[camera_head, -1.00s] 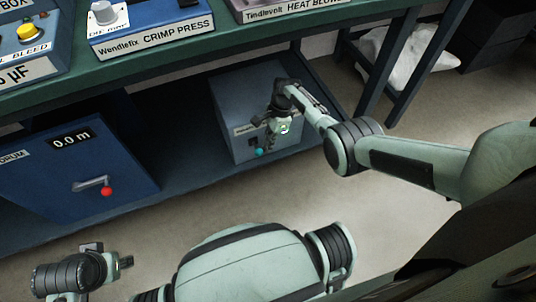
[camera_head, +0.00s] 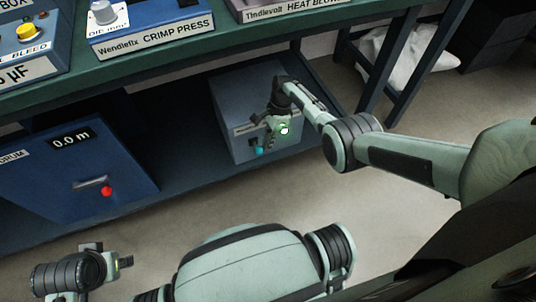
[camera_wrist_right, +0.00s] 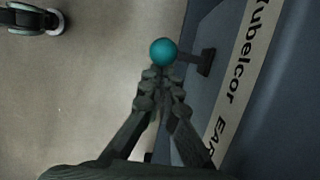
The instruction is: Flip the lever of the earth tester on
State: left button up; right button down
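The earth tester is a grey-blue box (camera_head: 232,98) on the lower shelf, and its label, partly readable as "Kubelcor EAR", shows in the right wrist view (camera_wrist_right: 240,80). Its lever has a teal ball knob (camera_head: 260,150), also in the right wrist view (camera_wrist_right: 163,50), on a dark stem from the front face. My right gripper (camera_head: 266,146) is in front of the box, beside the knob. In the right wrist view its fingertips (camera_wrist_right: 163,78) are together, just short of the knob, with nothing visible between them. My left gripper (camera_head: 125,262) is at lower left, far from the tester.
A blue box (camera_head: 75,165) with a red-knobbed lever (camera_head: 106,191) and a "0.0 m" display stands left on the same shelf. The green bench top (camera_head: 170,60) with several devices overhangs the tester. Table legs (camera_head: 385,70) stand to the right. The floor in front is clear.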

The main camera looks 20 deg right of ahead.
pick_arm(q)
jog(key=shift+r, duration=0.1)
pick_arm(e)
jog(key=shift+w+a, duration=0.1)
jog(key=shift+a, duration=0.2)
pick_arm(q)
jog(key=shift+r+p, duration=0.85)
jog(key=shift+p, duration=0.05)
pick_arm(e)
jog(key=shift+r, duration=0.9)
